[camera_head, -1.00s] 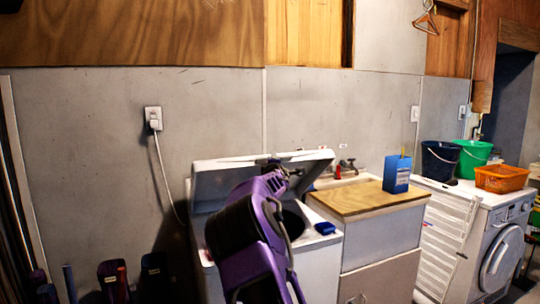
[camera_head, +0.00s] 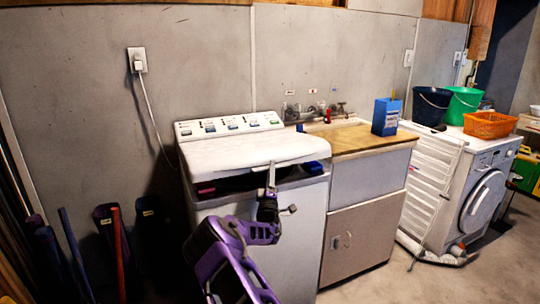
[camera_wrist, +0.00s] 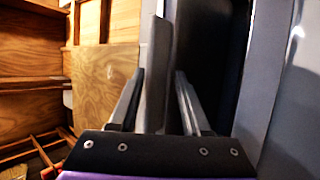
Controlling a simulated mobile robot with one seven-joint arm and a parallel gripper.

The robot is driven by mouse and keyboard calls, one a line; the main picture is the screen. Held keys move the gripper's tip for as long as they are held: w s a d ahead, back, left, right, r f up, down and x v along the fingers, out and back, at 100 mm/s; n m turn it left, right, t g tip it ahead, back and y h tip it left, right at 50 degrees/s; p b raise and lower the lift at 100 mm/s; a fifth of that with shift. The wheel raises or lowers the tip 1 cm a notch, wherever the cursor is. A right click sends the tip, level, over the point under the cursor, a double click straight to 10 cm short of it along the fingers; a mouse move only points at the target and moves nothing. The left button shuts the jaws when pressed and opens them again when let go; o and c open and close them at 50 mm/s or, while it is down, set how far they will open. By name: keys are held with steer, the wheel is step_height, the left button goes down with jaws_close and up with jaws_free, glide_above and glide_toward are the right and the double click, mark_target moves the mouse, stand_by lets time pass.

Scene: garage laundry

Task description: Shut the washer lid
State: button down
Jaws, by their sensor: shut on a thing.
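The white top-loading washer (camera_head: 262,225) stands against the grey wall, with its control panel at the back. Its lid (camera_head: 245,150) is tilted low over the top opening, and a dark gap shows under its front edge. My gripper (camera_head: 271,178) is at the front edge of the lid, right of its middle, with the purple arm below it. In the wrist view the two fingers (camera_wrist: 160,100) are on either side of the lid's edge (camera_wrist: 159,55), shut on it. The dark washer opening is partly hidden by the lid.
A blue item (camera_head: 312,168) lies on the washer's right rim and a reddish item (camera_head: 206,190) at its left front. A wood-topped cabinet (camera_head: 360,138) with a blue box (camera_head: 386,116) stands to the right. The front-loading machine (camera_head: 480,200) is further right.

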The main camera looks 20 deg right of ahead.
steer(key=shift+w+a+f, duration=0.1)
steer(key=shift+w+f, duration=0.05)
steer(key=shift+f, duration=0.5)
steer(key=shift+w+a+f, duration=0.1)
steer(key=shift+f, duration=0.5)
steer(key=c, duration=0.5)
jaws_free()
steer(key=shift+w+f, duration=0.1)
steer(key=shift+w, duration=0.05)
steer(key=shift+h, duration=0.4)
steer(key=shift+d+m, duration=0.2)
steer(key=shift+m, duration=0.1)
steer(key=shift+s, duration=0.2)
steer(key=v, duration=1.7)
steer(key=shift+a+f, duration=0.1)
steer(key=shift+f, duration=0.25)
